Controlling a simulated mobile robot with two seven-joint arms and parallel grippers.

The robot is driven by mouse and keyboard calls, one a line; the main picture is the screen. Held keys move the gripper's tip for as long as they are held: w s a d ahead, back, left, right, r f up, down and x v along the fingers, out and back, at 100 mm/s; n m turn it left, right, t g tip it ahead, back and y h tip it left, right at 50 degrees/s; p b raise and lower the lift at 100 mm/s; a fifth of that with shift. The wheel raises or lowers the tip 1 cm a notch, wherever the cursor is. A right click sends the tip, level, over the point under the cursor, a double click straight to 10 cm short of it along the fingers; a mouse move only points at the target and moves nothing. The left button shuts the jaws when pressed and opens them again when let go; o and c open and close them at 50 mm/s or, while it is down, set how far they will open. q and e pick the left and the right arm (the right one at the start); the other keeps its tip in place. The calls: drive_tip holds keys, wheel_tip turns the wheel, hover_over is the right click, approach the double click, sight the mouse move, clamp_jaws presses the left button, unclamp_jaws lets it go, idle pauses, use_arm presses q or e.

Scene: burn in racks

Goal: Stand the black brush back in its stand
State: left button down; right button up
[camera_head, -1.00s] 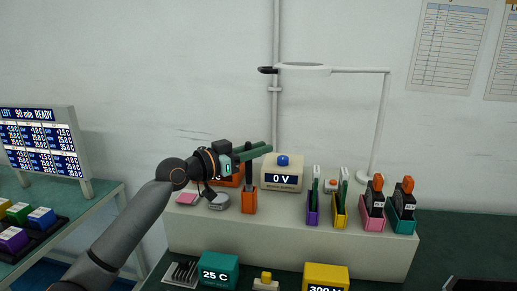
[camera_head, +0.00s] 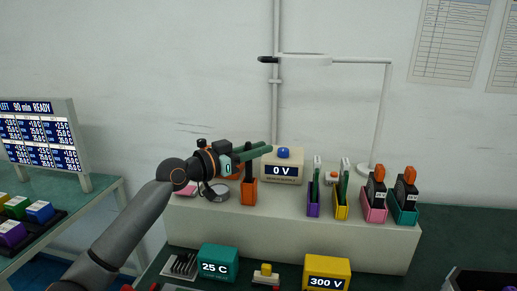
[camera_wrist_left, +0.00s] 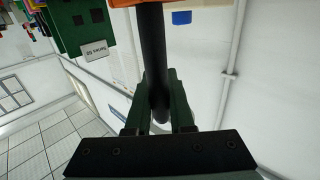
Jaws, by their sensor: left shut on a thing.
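My left gripper (camera_head: 259,154) is shut on the upright black brush (camera_head: 249,168), its green fingers on either side of the handle. The brush stands over the orange stand (camera_head: 249,192) on the raised pale shelf. Its lower end meets the stand's top in the head view; I cannot tell how deep it sits inside. In the left wrist view the black handle (camera_wrist_left: 153,50) runs between the fingers (camera_wrist_left: 161,105) toward an orange edge (camera_wrist_left: 125,3) at the top. My right gripper is not in view.
On the shelf (camera_head: 290,235) are a 0 V box (camera_head: 283,171), a grey round dish (camera_head: 218,200), purple (camera_head: 313,206) and yellow (camera_head: 341,207) holders, and pink (camera_head: 374,207) and teal (camera_head: 402,208) holders. A lamp (camera_head: 380,120) stands behind. A 25 C box (camera_head: 218,263) is in front.

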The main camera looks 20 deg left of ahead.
use_arm(q)
drive_tip(key=shift+f+b, duration=0.75)
drive_tip(key=shift+f, duration=0.25)
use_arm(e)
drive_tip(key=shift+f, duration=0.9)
use_arm(q)
drive_tip(key=c, duration=0.7)
unclamp_jaws()
drive_tip(key=b+v, duration=0.2)
drive_tip(key=v, duration=1)
drive_tip(key=shift+s+b, duration=0.25)
drive_tip(key=shift+b, duration=0.1)
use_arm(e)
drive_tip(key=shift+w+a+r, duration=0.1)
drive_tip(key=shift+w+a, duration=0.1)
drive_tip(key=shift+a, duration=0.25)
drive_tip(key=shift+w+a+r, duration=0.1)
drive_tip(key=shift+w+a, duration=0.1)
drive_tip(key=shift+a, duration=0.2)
use_arm(q)
drive_tip(key=shift+a, duration=0.1)
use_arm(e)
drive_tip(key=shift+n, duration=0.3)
